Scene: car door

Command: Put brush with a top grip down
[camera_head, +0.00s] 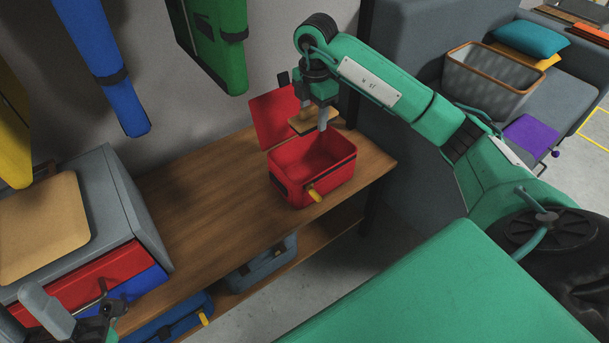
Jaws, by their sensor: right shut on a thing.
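The brush (307,124), a tan flat block with its far end partly hidden, is in my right gripper (314,118). My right gripper points down and is shut on it from above. The brush is held over the back part of an open red toolbox (336,171), close to its raised red lid (272,118). The toolbox interior that shows looks empty. Part of my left gripper (80,317) shows at the bottom left, cut by the frame edge; its jaw state is unclear.
The toolbox stands on a wooden workbench (210,213) with bare wood to its left. A grey drawer cabinet (135,216) with red and blue drawers stands at the left. Blue and grey boxes sit on the lower shelf. Blue and green cases hang on the wall.

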